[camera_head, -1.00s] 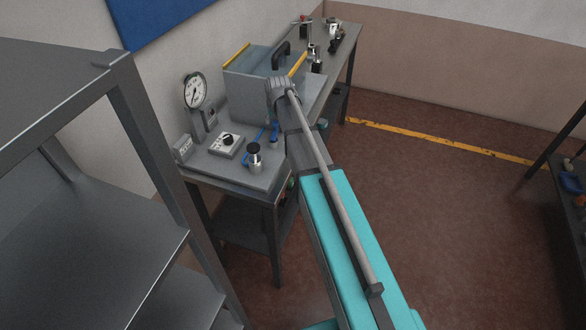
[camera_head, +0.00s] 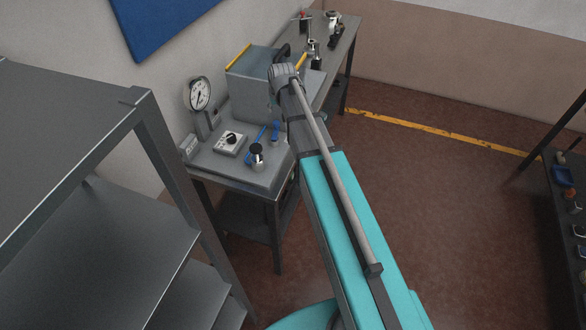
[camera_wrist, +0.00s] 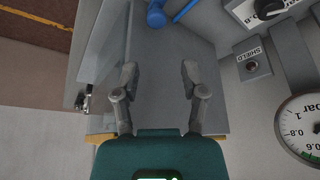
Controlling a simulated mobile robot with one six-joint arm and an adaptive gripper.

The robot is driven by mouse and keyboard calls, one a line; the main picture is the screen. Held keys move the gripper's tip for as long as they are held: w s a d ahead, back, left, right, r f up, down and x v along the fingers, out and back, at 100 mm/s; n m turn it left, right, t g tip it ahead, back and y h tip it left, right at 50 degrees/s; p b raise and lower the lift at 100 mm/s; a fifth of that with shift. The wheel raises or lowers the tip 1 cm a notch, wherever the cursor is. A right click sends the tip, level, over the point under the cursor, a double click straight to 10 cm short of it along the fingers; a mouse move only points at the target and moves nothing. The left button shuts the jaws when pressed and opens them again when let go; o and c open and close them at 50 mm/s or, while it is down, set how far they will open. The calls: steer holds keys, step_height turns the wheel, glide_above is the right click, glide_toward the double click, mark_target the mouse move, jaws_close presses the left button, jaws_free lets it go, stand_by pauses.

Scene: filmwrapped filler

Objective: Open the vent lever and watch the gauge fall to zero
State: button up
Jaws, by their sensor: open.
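The blue vent lever (camera_head: 275,130) is on the bench beside a black-topped metal fitting (camera_head: 257,153). Blue parts (camera_wrist: 157,16) show at the top of the wrist view; I cannot tell the lever's exact position. The round white gauge (camera_head: 199,94) stands upright at the back of the bench. My gripper (camera_wrist: 160,76) is open and empty, over a grey surface, apart from the blue parts. In the head view my arm hides it.
A grey box (camera_head: 250,88) with yellow edging stands behind my arm. A knob panel (camera_head: 230,142) sits in front of the gauge. A SHIELD label (camera_wrist: 250,56) is right of my gripper. A grey shelf rack (camera_head: 130,100) fills the left.

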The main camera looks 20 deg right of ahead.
steer(key=s+a+f+g+b, duration=0.1)
steer(key=s+f+g+b, duration=0.1)
steer(key=s, duration=1.1)
steer(key=s+a+f+g+b, duration=0.1)
steer(key=s+f+g+b, duration=0.1)
steer(key=s, duration=1.1)
steer(key=shift+f+m+g, duration=0.3)
steer(key=shift+f, duration=0.3)
steer(key=t+p, duration=0.5)
steer(key=p, duration=0.1)
glide_toward(276, 122)
steer(key=w+v, duration=0.1)
steer(key=v, duration=0.4)
steer(key=shift+s+a+f+m, duration=0.1)
steer(key=shift+s+a+m, duration=0.1)
steer(key=shift+a+m, duration=0.1)
steer(key=shift+f+b, duration=0.2)
steer(key=shift+b, duration=0.25)
steer(key=b+x, duration=0.8)
steer(key=x, duration=0.1)
steer(key=b+x, duration=0.4)
steer(key=shift+s+d+f, duration=0.1)
steer(key=shift+d+f, duration=0.2)
